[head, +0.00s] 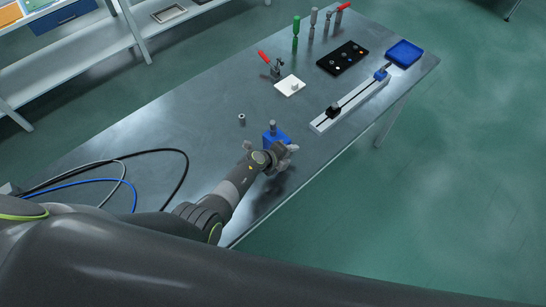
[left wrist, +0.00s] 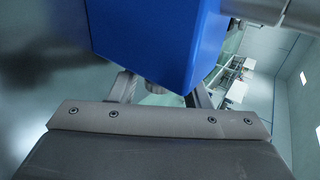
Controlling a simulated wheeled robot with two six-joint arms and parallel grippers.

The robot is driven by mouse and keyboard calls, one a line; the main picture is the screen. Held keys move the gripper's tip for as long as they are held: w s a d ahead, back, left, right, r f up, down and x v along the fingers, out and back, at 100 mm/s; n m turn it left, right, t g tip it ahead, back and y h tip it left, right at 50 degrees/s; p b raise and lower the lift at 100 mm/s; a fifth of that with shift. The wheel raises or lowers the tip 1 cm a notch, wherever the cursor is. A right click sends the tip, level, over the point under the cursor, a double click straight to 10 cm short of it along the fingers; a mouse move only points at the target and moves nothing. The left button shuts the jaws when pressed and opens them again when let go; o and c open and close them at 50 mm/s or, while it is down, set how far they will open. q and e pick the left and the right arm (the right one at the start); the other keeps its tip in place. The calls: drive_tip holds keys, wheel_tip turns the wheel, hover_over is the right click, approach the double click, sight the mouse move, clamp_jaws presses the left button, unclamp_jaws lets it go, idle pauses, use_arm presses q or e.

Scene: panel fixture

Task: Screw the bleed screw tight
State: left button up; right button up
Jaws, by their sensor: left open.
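A blue block (head: 270,138) stands on the metal table near its front edge, with a grey round piece (head: 272,125) on top. In the left wrist view the blue block (left wrist: 155,40) fills the upper middle. My left gripper (head: 275,152) is at the block's near side, its fingers apart. In the left wrist view the open fingers (left wrist: 160,92) show below the block. A small round grey end (left wrist: 153,88), perhaps the bleed screw, shows between them, partly hidden. I cannot tell whether the fingers touch it. My right gripper is not in view.
A small grey cylinder (head: 242,120) stands left of the block. Cables (head: 150,152) lie at the table's left. Farther back are a white plate (head: 290,86), a slotted rail (head: 350,105), a black tray (head: 343,58) and a blue tray (head: 404,53). The table's middle is mostly clear.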

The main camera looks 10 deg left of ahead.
use_arm(q)
drive_tip(key=shift+b+v, duration=0.45)
drive_tip(key=shift+v, duration=0.85)
drive_tip(key=v, duration=1.4)
drive_tip(key=shift+r, duration=0.25)
drive_tip(key=shift+o, duration=0.3)
drive_tip(key=shift+a, duration=0.1)
